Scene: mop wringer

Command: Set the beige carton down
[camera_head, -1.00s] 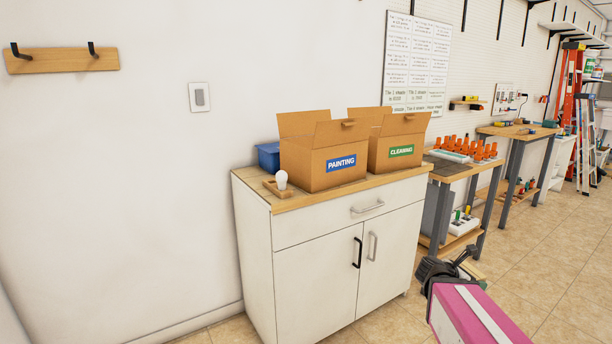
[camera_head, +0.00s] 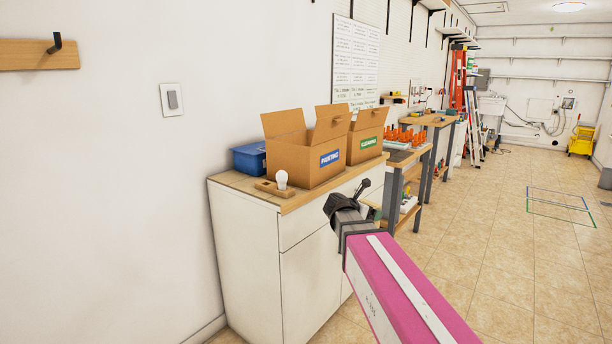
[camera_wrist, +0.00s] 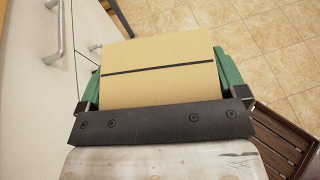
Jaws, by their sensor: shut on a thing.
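The beige carton (camera_wrist: 160,82), with a dark stripe across its face, fills the middle of the wrist view. My gripper (camera_wrist: 162,72) is shut on it, with green fingers along its left and right sides. In the head view, my pink arm reaches from the lower right toward the front of the white cabinet (camera_head: 245,255). There the arm's dark end hides most of what I hold. In the wrist view, the carton is over or in front of tiled floor (camera_wrist: 265,60); its height cannot be told.
The cabinet top holds a PAINTING box (camera_head: 302,155), a CLEANING box (camera_head: 366,140), a blue bin (camera_head: 250,157) and a bulb on a wooden holder (camera_head: 281,182). Workbenches (camera_head: 432,121) stand beyond. A brown slatted wooden thing (camera_wrist: 283,138) is at lower right. Open floor lies right.

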